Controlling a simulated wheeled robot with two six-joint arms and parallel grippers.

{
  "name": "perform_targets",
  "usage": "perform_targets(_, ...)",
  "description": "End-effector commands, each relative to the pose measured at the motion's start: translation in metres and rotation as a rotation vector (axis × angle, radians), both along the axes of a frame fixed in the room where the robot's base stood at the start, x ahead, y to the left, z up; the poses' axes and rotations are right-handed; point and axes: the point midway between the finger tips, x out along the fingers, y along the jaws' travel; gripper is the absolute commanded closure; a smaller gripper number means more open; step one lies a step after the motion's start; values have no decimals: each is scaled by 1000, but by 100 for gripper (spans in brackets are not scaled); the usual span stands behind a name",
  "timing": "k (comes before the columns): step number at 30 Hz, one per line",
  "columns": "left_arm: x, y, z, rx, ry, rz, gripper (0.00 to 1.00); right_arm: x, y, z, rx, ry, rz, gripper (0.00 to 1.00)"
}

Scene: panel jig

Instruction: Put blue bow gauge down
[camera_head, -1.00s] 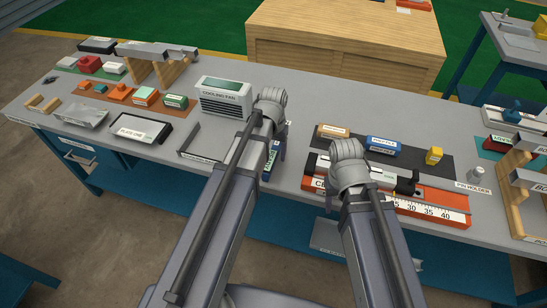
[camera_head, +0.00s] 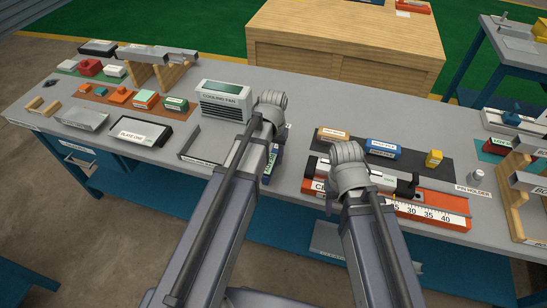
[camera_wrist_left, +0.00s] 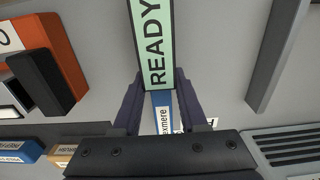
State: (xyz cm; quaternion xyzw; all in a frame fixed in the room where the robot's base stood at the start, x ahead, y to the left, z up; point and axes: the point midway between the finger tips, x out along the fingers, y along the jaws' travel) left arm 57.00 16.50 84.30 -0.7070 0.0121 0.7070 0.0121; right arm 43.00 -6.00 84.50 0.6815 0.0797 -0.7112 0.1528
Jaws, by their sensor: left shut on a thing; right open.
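My left gripper (camera_wrist_left: 162,115) is shut on a blue piece (camera_wrist_left: 161,99) with a white label, partly readable as "exmere", which I take to be the blue bow gauge. A long green strip marked READY (camera_wrist_left: 153,45) lies in line with it; I cannot tell whether it is part of the gauge. In the head view the held piece (camera_head: 271,165) shows only in part beside my left arm, over the bench front. Its gap to the bench top is not clear. My right gripper (camera_head: 331,203) is open by the orange scale block, its fingers mostly hidden by the wrist.
A cooling fan box (camera_head: 224,100) stands left of my left gripper. The orange scale block (camera_head: 440,213) is to the right, with a tan block (camera_head: 333,134), a blue block (camera_head: 383,149) and a yellow block (camera_head: 434,158) behind it. A grey bracket (camera_head: 190,143) lies left.

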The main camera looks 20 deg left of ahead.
Motion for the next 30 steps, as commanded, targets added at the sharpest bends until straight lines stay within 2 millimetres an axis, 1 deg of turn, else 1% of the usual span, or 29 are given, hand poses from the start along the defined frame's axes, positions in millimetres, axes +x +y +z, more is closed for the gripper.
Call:
perform_targets(8, 0, 0, 2, 0, 0, 0, 100, 0, 0, 1, 0, 0, 0, 50)
perform_targets(14, 0, 0, 13, 0, 0, 0, 100, 0, 0, 13, 0, 0, 0, 50)
perform_targets(20, 0, 0, 38, 0, 0, 0, 100, 0, 0, 38, 0, 0, 0, 50)
perform_targets(27, 0, 0, 76, 0, 0, 0, 100, 0, 0, 76, 0, 0, 0, 50)
perform_targets(30, 0, 0, 90, 0, 0, 0, 100, 0, 0, 90, 0, 0, 0, 50)
